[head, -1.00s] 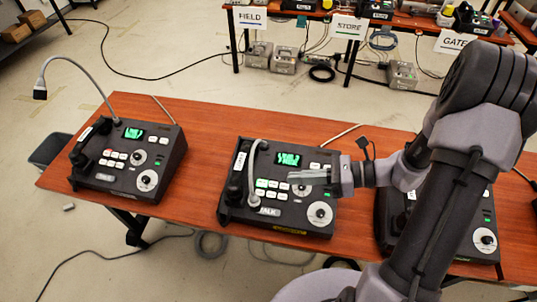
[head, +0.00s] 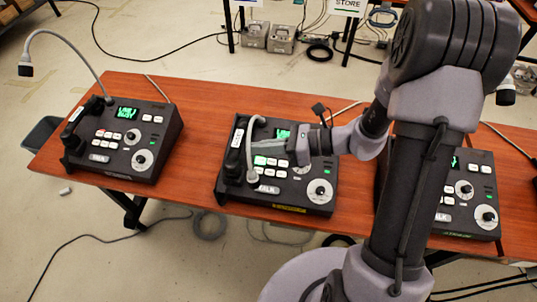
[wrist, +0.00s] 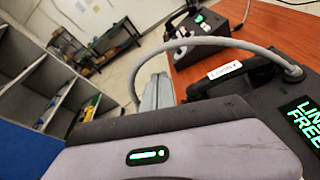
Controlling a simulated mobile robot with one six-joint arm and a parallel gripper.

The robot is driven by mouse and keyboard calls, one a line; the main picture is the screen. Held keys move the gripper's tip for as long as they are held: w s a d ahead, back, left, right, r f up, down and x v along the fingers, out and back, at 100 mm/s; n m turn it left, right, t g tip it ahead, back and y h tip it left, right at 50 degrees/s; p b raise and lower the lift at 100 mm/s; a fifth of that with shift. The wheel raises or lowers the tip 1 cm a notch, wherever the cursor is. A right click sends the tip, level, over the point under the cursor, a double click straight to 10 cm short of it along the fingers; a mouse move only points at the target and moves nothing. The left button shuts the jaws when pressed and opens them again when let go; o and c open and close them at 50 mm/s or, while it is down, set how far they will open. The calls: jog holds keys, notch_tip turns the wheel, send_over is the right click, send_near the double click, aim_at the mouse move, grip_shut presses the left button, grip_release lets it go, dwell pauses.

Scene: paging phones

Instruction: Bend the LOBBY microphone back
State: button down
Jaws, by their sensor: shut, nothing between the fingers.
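The middle paging phone (head: 290,190) has a grey gooseneck microphone (head: 249,140) bent forward, its head hanging low over the keys. In the wrist view its small label (wrist: 225,71) seems to read LOBBY, and the grey neck (wrist: 225,42) arches from its base at right down to the left. My gripper (head: 254,143) is shut and empty. Its fingers point left and overlap the neck in the head view. In the wrist view the fingers (wrist: 158,92) lie under the arch, close to the neck. I cannot tell whether they touch it.
The left phone (head: 125,145) has its gooseneck (head: 62,36) arched out to the left. A right phone (head: 468,200) is partly hidden behind my arm. A black handset (head: 236,150) lies along the middle phone's left side. The table (head: 200,110) is bare between the left and middle phones.

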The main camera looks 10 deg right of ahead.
jog(key=shift+w+d+r, duration=0.1)
jog(key=shift+w+r, duration=0.1)
jog(key=shift+r, duration=0.55)
